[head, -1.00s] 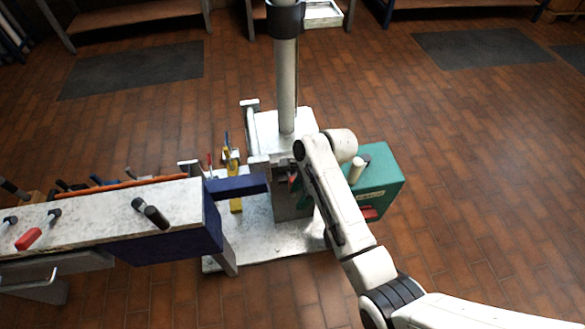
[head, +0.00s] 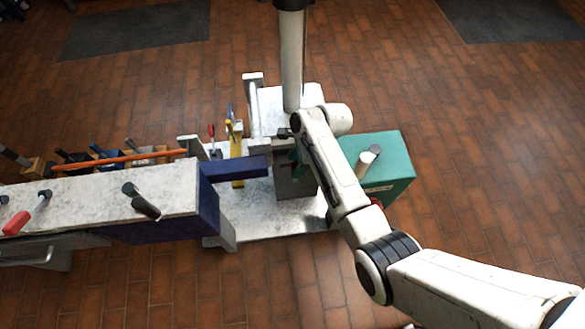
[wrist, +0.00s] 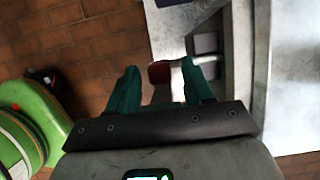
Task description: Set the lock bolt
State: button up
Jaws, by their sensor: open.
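My gripper (wrist: 160,84) is open, its two green fingers spread in the wrist view. A red-ended part with a pale bar (wrist: 190,76) shows just past and between the fingertips; it may be the lock bolt, but I cannot tell whether the fingers touch it. In the head view the gripper (head: 297,162) is beside the grey block under the mast (head: 291,65), and my arm hides much of it. The white mast stands upright on a pale base plate (head: 275,222).
A bench (head: 90,195) with a blue end and a blue bar (head: 238,168) reaches in from the left. A teal case (head: 390,160) stands right of my arm. Brown tiled floor is clear at right.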

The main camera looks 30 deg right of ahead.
jog(key=shift+b+x, duration=0.35)
jog(key=shift+x, duration=1.45)
jog(key=shift+c, duration=0.4)
grip_shut()
